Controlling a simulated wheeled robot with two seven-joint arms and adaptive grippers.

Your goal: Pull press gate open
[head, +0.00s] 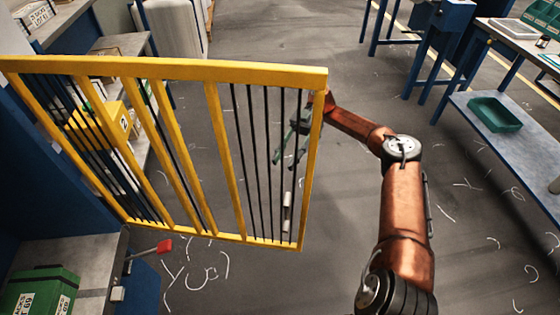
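The press gate (170,68) is a yellow frame with yellow uprights and thin dark bars, filling the left and middle of the head view. Its left end is near a blue machine side, and its free right edge stands out over the floor. My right arm comes in from the lower right and reaches past that edge. My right gripper (286,160) is behind the gate, seen through the dark bars near the free edge. Its fingers look apart with nothing between them. The bars partly hide it, and I cannot tell whether it touches the gate. My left gripper is out of view.
A grey bench with a green box (40,292) and a red-handled lever (164,246) is at the lower left. Shelves stand behind the gate. A blue workbench with a green tray (495,113) is at the right. Floor between is open, with scattered white scraps.

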